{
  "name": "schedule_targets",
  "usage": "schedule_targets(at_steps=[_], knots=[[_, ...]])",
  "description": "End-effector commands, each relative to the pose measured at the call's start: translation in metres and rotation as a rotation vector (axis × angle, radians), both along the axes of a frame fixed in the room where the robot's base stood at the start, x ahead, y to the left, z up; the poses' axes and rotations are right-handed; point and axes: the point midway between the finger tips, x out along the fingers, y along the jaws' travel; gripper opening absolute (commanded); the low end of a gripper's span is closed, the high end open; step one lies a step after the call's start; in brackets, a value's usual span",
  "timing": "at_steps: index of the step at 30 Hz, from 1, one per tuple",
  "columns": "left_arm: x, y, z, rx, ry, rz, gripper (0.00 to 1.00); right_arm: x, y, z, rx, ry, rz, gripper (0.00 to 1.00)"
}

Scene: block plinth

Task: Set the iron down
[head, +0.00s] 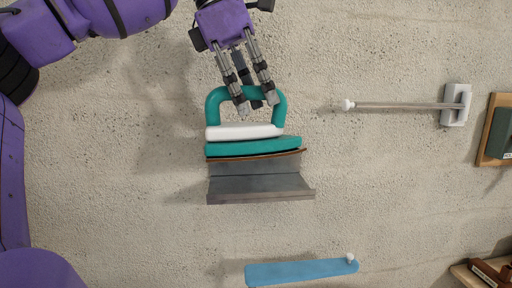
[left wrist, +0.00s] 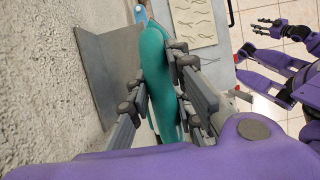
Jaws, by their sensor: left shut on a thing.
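The iron (head: 252,147) has a teal handle, a white middle and a teal lower body with a thin brown edge below. In the head view it is upright, just above the grey metal ledge (head: 260,187) on the wall. I cannot tell whether its underside touches the ledge. My left gripper (head: 257,108) comes from above and is shut on the handle. In the left wrist view the handle (left wrist: 157,75) runs between the fingers, and the ledge (left wrist: 107,75) is behind it on the left. My right gripper (left wrist: 268,27) appears there far off, empty, fingers apart.
A white rod on a wall mount (head: 455,105) sticks out right of the iron. A blue bar (head: 300,271) is below the ledge. A wooden-framed dark panel (head: 497,130) and a wooden shelf (head: 470,273) are at the right edge. Wall left of the ledge is bare.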

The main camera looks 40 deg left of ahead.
Motion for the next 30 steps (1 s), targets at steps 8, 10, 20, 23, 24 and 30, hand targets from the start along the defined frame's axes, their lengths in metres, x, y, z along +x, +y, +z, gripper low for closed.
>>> schedule_targets(at_steps=[8, 10, 20, 23, 24, 30], knots=[[0.037, 0.039, -0.03, -0.002, 0.0, 0.001, 0.0, 0.004, 0.001, 0.007, 0.002, -0.011, -0.002, 0.4], [0.044, 0.045, -0.042, -0.001, -0.002, 0.0, 0.0, 0.007, 0.001, 0.009, 0.003, -0.018, 0.0, 0.4], [0.062, 0.063, -0.07, 0.0, -0.005, -0.002, 0.0, 0.009, 0.002, 0.009, 0.004, -0.022, 0.0, 0.4], [0.064, 0.065, -0.075, -0.001, -0.003, 0.0, 0.0, 0.009, 0.002, 0.009, 0.003, -0.021, 0.0, 0.4], [0.066, 0.067, -0.078, -0.001, -0.003, 0.0, 0.0, 0.009, 0.002, 0.009, 0.003, -0.02, 0.0, 0.4], [0.065, 0.067, -0.101, -0.001, -0.007, -0.004, 0.0, 0.013, 0.001, 0.017, 0.004, -0.029, -0.002, 0.4]])
